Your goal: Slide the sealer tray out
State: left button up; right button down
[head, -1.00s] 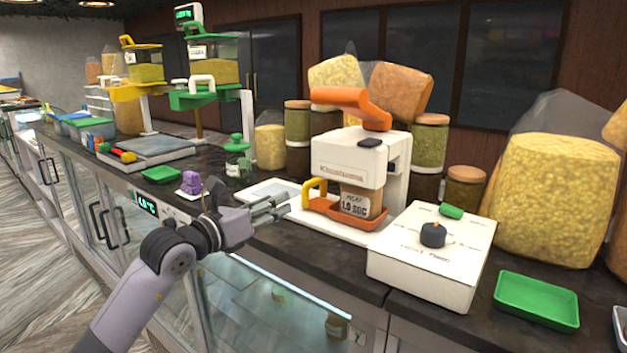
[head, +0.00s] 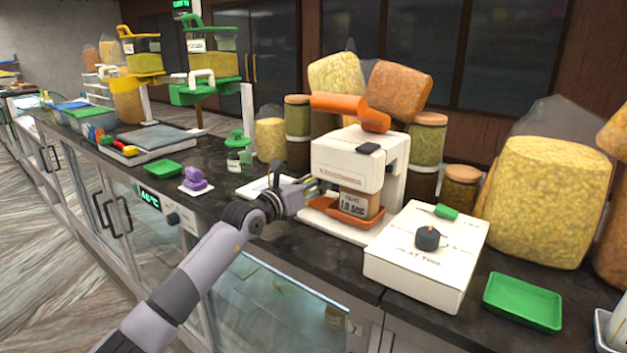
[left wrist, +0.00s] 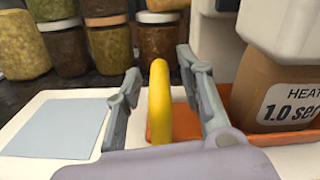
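The white sealer (head: 345,155) with its orange lever (head: 350,105) stands on the counter. Its orange tray (head: 330,212) is at the base, under a brown packet (head: 358,203) labelled 1.0 sec. The tray's yellow handle (left wrist: 159,105) stands upright in the left wrist view; in the head view my gripper hides it. My left gripper (head: 318,184) is at the sealer's left side. Its fingers (left wrist: 159,72) are open, one on each side of the handle, with gaps showing on both sides. My right gripper is not in view.
A white box with a dark knob (head: 430,238) stands right of the sealer, and a green tray (head: 523,301) beyond it. Jars (head: 428,140) and large bags stand behind. A purple item (head: 195,179) sits to the left. The counter's front edge lies below my arm.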

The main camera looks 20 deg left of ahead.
pick_arm(q)
jog(key=shift+c, duration=0.5)
grip_shut()
dwell(0.4)
